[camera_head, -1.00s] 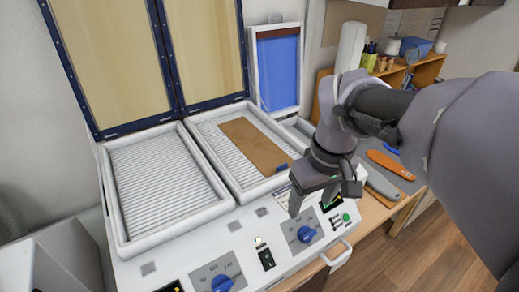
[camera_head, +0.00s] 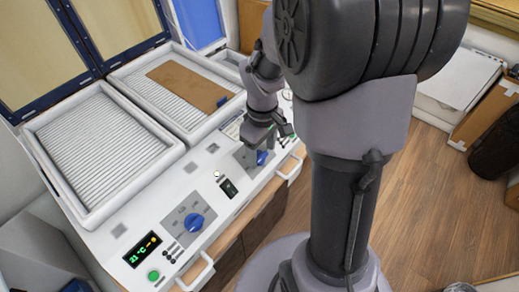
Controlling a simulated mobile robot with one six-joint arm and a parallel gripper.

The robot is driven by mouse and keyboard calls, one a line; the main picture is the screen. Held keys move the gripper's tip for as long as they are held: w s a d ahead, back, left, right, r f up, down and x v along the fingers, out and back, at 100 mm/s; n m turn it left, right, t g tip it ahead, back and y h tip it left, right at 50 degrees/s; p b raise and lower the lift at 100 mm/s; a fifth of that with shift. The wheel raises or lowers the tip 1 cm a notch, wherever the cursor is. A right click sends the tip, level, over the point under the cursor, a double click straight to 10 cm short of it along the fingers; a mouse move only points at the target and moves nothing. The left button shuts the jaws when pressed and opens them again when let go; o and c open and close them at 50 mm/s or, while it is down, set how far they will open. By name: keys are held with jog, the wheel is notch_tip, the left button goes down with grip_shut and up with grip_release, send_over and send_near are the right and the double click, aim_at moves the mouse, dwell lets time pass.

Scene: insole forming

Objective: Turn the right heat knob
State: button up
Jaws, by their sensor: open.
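The right heat knob (camera_head: 262,158) is a blue knob on a grey dial plate on the front panel of the white forming machine (camera_head: 150,217). My gripper (camera_head: 262,150) is open just above and around the knob's place, pointing down. Part of the knob and the plate is hidden by the gripper, and I cannot tell whether the fingers touch it. The left heat knob (camera_head: 194,223), also blue, sits on its own dial plate at the lower left, clear of my arm.
A green-lit display (camera_head: 144,250) reads about 21 °C beside a green button (camera_head: 153,276). A black rocker switch (camera_head: 228,187) sits between the knobs. White handles (camera_head: 199,274) stick out at the front edge. A brown sheet (camera_head: 187,86) lies on the right heating bed.

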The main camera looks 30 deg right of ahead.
jog(key=shift+f, duration=0.25)
jog(key=shift+c, duration=0.4)
jog(key=c, duration=1.3)
